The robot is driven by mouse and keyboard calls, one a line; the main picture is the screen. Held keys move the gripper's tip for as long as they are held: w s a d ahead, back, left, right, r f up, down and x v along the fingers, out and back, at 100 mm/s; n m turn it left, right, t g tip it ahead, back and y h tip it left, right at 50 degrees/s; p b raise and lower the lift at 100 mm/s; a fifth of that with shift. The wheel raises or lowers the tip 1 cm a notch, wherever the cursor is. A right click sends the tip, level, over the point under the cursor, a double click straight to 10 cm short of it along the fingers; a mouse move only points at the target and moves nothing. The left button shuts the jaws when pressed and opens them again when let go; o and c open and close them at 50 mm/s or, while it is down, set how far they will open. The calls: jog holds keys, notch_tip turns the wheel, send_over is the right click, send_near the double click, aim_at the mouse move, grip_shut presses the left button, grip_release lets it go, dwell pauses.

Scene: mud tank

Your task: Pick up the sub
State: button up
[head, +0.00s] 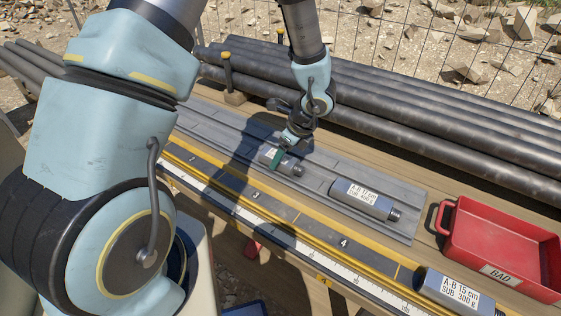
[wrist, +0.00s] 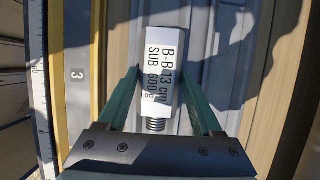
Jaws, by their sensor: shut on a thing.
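A short grey sub (head: 293,170) with a white label lies along the grey grooved plate (head: 232,142). In the wrist view the sub (wrist: 158,60) reads "B-B 13 cm SUB 600 g", with its threaded end toward me. My gripper (head: 279,158) is over its left part, with green fingers on both sides, shut on it. I cannot tell whether it is clear of the plate. A second sub (head: 362,198), labelled A-B, lies farther right on the plate. A third sub (head: 455,291), labelled "A-B 15 cm SUB 300 g", is at the front right.
A red tray (head: 490,268) marked "BAD" stands at the right. Long dark pipes (head: 430,125) lie behind the plate. A numbered measuring strip with yellow edges (head: 300,222) runs along the front. The plate is bare between the held sub and the second one.

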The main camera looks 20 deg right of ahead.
grip_shut()
dwell(0.3)
